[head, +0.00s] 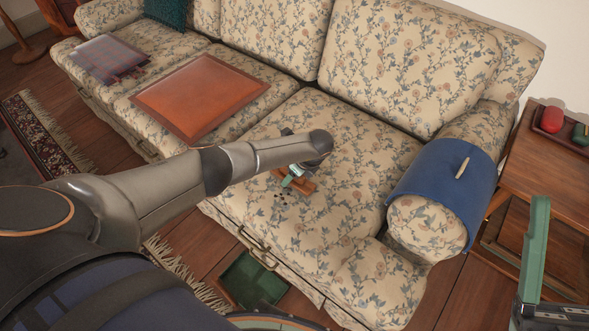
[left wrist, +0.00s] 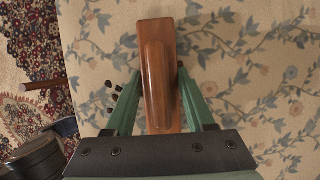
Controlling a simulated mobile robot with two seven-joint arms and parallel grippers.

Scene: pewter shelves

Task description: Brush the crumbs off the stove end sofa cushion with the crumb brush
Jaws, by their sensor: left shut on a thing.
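The floral sofa's nearest seat cushion (head: 330,215) lies beside the armrest. A small scatter of dark crumbs (head: 282,194) lies on it near its front; they show left of the brush in the left wrist view (left wrist: 113,92). My left gripper (head: 291,180) is over the cushion, its green fingers closed on either side of the wooden crumb brush (head: 306,185). The brush handle also fills the middle of the left wrist view (left wrist: 158,85); its bristles are hidden. My right gripper (head: 535,250) is at the right edge, with one green finger clearly seen.
A brown leather-like panel (head: 200,92) and a folded plaid cloth (head: 105,57) lie on the other seats. A blue cover (head: 430,182) with a pale object (head: 462,168) drapes the armrest. A wooden side table (head: 545,165) stands right; a green tray (head: 252,281) is on the floor.

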